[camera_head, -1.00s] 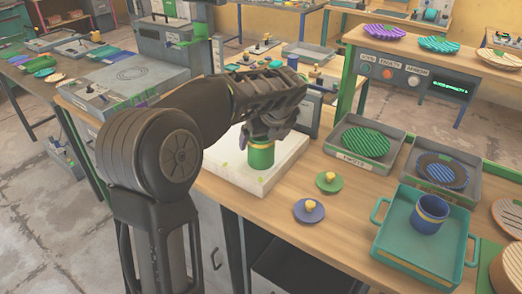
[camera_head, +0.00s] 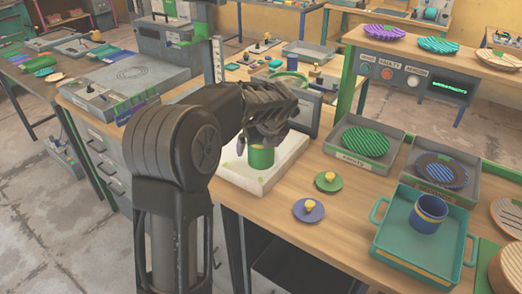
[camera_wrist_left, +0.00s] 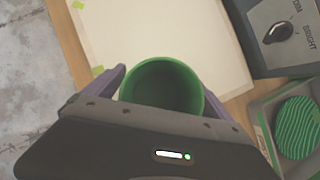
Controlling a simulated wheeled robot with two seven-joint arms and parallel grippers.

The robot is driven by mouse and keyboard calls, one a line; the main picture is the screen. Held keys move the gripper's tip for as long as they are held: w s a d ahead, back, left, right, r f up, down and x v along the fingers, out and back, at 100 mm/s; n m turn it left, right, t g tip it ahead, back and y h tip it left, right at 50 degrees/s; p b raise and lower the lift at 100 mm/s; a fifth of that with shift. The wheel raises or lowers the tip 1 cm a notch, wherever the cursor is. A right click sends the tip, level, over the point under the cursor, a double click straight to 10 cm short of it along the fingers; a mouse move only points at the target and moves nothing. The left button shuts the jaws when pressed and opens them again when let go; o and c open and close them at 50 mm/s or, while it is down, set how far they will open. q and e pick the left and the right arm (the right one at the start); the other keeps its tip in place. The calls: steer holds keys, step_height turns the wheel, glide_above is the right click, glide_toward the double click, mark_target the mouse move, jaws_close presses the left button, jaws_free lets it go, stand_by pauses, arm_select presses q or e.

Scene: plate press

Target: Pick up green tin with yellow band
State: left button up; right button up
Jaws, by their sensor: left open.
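The green tin (camera_head: 261,157) stands upright on a white board (camera_head: 236,178) in the head view, partly hidden from above by my left gripper (camera_head: 264,136). Its yellow band cannot be made out clearly now. In the left wrist view I look down into the open round mouth of the green tin (camera_wrist_left: 162,86). The purple fingers of my left gripper (camera_wrist_left: 160,88) are open, one on each side of the tin. I cannot tell whether they touch it. My right gripper does not show.
To the right lie a green disc (camera_head: 328,181) and a blue disc (camera_head: 308,210) with yellow knobs. A teal tray (camera_head: 391,249) holds a blue cup (camera_head: 428,213). Grey trays with ribbed plates stand behind. A grey device (camera_wrist_left: 281,35) borders the board.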

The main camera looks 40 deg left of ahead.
arm_select(q)
steer(key=shift+c, duration=0.2)
steer(key=c, duration=1.5)
